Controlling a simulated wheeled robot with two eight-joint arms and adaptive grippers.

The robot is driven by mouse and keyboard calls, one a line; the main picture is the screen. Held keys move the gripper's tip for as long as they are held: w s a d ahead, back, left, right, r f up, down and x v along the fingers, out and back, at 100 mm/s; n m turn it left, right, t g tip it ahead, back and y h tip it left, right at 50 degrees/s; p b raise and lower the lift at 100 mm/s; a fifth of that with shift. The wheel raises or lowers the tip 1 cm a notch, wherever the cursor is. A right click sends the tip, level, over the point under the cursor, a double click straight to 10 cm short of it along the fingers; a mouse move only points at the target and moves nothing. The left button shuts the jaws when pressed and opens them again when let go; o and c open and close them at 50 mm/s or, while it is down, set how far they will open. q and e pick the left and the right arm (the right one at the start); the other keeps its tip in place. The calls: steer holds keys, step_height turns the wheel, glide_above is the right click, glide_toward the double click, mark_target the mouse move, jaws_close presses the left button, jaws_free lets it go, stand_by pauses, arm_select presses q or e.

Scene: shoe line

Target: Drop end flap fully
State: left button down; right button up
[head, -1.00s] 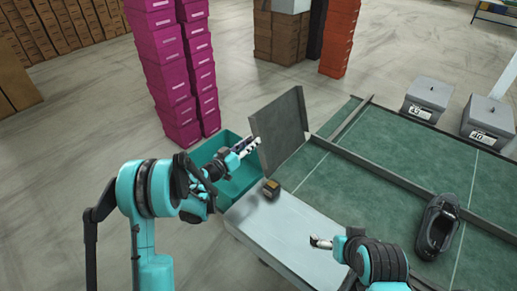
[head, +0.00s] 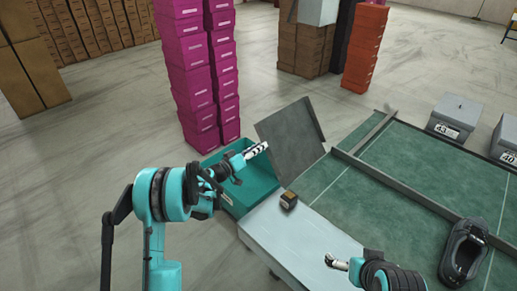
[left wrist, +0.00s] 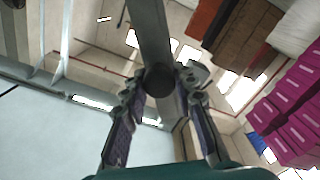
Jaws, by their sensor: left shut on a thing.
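The end flap (head: 290,137) is a grey panel at the near left end of the green-topped line. It stands raised and tilts outward to the left. My left gripper (head: 257,151) is at the flap's left edge in the head view. In the left wrist view a grey bar-like part (left wrist: 148,35) with a dark round end lies between the fingers (left wrist: 160,108); I take it as the flap's edge. The gripper is shut on it. My right gripper (head: 337,262) is over the pale table, apart from the flap; its fingers are too small to read.
A teal bin (head: 250,186) stands on the floor below the flap. A small brown box (head: 289,200) sits on the pale table (head: 300,240) near the flap's foot. Magenta box stacks (head: 190,80) stand behind.

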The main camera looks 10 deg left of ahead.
arm_select(q)
steer(key=c, duration=1.2)
jaws_free()
steer(key=shift+d, duration=0.1)
steer(key=v, duration=1.2)
